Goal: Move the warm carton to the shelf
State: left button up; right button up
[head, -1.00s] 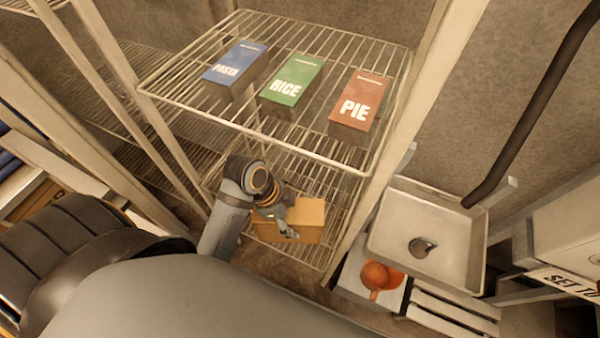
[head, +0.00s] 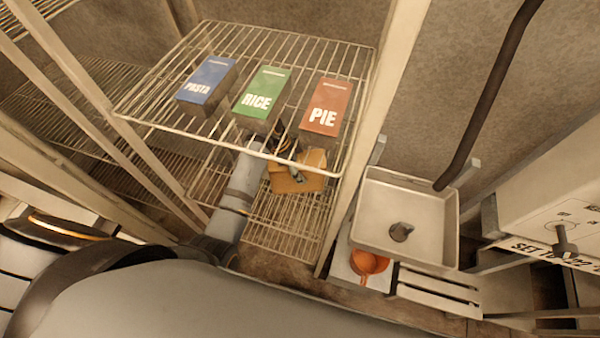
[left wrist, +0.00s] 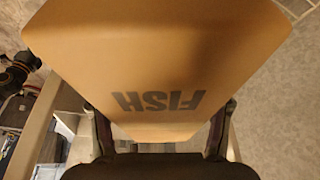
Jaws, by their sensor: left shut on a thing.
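The carton (head: 288,184) is an orange-brown box. My left gripper (head: 296,172) is shut on it. In the left wrist view the carton (left wrist: 160,60) fills most of the picture, with FISH printed on its face, between the two fingers. In the head view the carton is between the upper wire shelf (head: 150,112) and the lower wire shelf (head: 285,222). The upper shelf's front edge crosses over it, and I cannot tell whether it touches the lower shelf. My right gripper does not show clearly in any view.
Blue PASTA (head: 207,80), green RICE (head: 263,92) and red PIE (head: 326,107) boxes stand on the upper shelf. A pale post (head: 375,130) borders the rack on the right. Beyond it are a metal tray (head: 425,215), an orange object (head: 368,262) and a dial box (head: 550,215).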

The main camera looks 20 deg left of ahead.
pick_arm(q)
jog(key=shift+f, duration=0.4)
notch_tip(320, 180, down, 3)
jog(key=shift+w+f+p, duration=0.1)
jog(key=shift+p, duration=0.55)
jog(key=shift+w+f, duration=0.15)
jog(key=shift+f, duration=0.15)
jog(key=shift+f, duration=0.1)
jog(key=o, duration=1.8)
